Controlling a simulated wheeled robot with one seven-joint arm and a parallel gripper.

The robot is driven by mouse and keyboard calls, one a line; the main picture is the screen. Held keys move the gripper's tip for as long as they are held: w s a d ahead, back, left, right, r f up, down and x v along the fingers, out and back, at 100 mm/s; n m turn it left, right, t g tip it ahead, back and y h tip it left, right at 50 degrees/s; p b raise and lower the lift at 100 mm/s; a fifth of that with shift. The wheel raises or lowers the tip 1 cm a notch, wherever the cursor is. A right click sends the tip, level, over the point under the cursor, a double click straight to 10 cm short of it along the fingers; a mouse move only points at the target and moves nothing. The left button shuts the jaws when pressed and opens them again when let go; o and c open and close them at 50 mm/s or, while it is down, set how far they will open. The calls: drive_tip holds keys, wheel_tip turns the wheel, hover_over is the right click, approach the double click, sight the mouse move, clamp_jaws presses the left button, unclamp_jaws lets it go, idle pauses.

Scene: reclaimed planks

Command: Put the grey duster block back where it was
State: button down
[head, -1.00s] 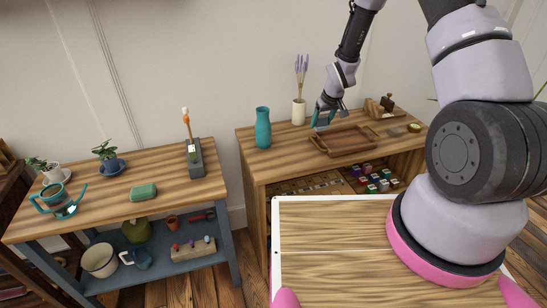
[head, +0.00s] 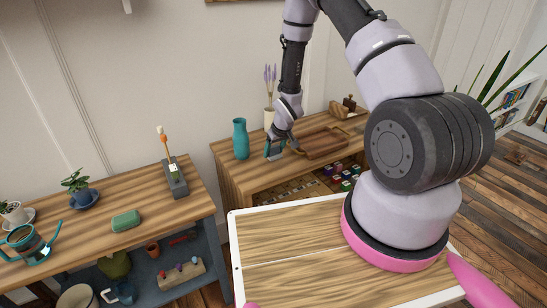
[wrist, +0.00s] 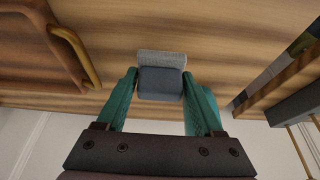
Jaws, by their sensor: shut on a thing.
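The grey duster block (wrist: 161,82) has a dark blue-grey body with a lighter grey strip along its upper side in the wrist view. It sits between the teal fingers of my gripper (wrist: 160,92), which is shut on it. In the head view my gripper (head: 275,150) is over the right-hand wooden cabinet (head: 232,165), between the teal vase (head: 240,139) and the brown wooden tray (head: 320,152). The block is not clearly visible there. I cannot tell whether the block touches the cabinet top.
The tray also shows at the left of the wrist view (wrist: 25,50). A pale vase (head: 269,118) with lavender stands behind my gripper. The left table (head: 95,240) carries a green block (head: 126,221) and a grey holder (head: 174,181). A gap separates table and cabinet.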

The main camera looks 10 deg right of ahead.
sight(276, 152)
drive_tip(key=shift+f, duration=1.4)
drive_tip(key=shift+f, duration=0.1)
unclamp_jaws()
drive_tip(key=v, duration=1.2)
